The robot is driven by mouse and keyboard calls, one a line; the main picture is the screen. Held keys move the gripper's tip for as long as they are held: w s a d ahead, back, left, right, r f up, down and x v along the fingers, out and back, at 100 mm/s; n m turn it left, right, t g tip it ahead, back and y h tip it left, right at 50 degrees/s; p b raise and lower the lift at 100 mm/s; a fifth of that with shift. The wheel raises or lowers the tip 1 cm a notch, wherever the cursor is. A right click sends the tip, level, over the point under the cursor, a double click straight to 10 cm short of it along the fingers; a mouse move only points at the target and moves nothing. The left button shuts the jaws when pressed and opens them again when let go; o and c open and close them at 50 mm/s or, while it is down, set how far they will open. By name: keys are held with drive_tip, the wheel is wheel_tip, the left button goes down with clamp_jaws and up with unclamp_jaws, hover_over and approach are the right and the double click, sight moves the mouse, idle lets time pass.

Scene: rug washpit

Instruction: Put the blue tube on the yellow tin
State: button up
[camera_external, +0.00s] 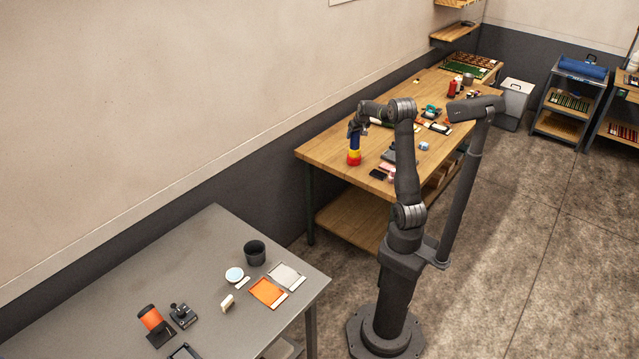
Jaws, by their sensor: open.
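A blue tube (354,142) stands upright at the near left part of the wooden bench. It appears to rest on the yellow tin (354,154), which shows as a yellow band directly below it. A red piece (354,161) shows under the yellow, at the bench top. My gripper (355,132) points down at the top of the blue tube, with its jaws open. The fingers are small and dark here, so I cannot tell whether they touch the tube.
The wooden bench (325,152) carries dark and pink flat pieces (383,174) right of the stack, and red bottles (453,88) farther back. A grey table (215,235) at front left holds a dark cup (255,253) and an orange tray (267,292).

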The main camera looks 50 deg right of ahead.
drive_tip(key=v, duration=1.1)
drive_tip(key=shift+r, duration=0.2)
drive_tip(key=shift+f, duration=0.1)
drive_tip(key=x, duration=1.1)
drive_tip(key=shift+f, duration=0.3)
drive_tip(key=shift+w+d, duration=0.1)
drive_tip(key=shift+w, duration=0.1)
drive_tip(key=shift+s+r, duration=0.1)
drive_tip(key=shift+r, duration=1.65)
